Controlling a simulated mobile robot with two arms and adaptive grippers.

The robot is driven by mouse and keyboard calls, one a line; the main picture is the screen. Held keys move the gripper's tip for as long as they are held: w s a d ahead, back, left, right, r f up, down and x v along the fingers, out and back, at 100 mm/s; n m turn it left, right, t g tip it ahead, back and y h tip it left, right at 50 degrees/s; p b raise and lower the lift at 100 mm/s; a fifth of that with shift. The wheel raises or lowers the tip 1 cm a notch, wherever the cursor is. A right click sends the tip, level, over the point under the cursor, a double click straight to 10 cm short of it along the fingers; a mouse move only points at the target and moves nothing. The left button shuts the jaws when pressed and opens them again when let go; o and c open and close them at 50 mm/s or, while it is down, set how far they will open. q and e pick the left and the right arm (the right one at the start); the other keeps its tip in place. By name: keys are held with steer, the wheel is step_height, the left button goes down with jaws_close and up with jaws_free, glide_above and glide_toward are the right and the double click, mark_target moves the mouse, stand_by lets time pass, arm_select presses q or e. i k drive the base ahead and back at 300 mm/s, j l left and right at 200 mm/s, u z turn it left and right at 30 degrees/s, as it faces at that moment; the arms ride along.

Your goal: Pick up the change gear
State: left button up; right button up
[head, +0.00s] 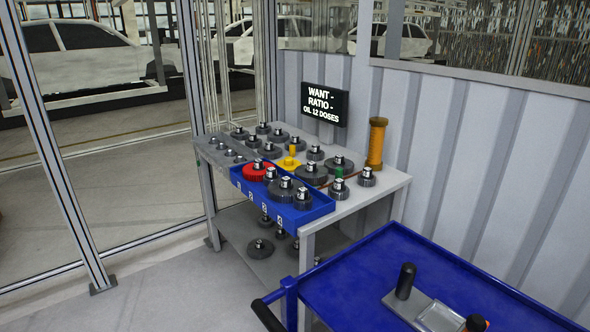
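Several dark grey gears with pale tops stand on a grey workbench (217,158) in the head view. One large dark gear (311,174) is near the bench middle. A blue tray (318,209) at the bench front holds a red gear (256,172) and several dark gears, among them one at the tray's right end (302,200). I cannot tell which one is the change gear. Neither of my grippers is in view.
A blue cart (375,265) with a black handle (268,315) stands in front, bearing a metal plate and black cylinders. An orange-brown column (376,143) stands on the bench. A sign (325,104) reads "WANT - RATIO - OIL 12 DOSES". More gears lie on the lower shelf. Floor at left is clear.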

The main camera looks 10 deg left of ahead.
mark_target(256, 171)
steer(key=i+j+z, duration=0.4)
steer(key=j, duration=0.25)
steer(key=i+j+z, duration=0.4)
steer(key=j, duration=0.35)
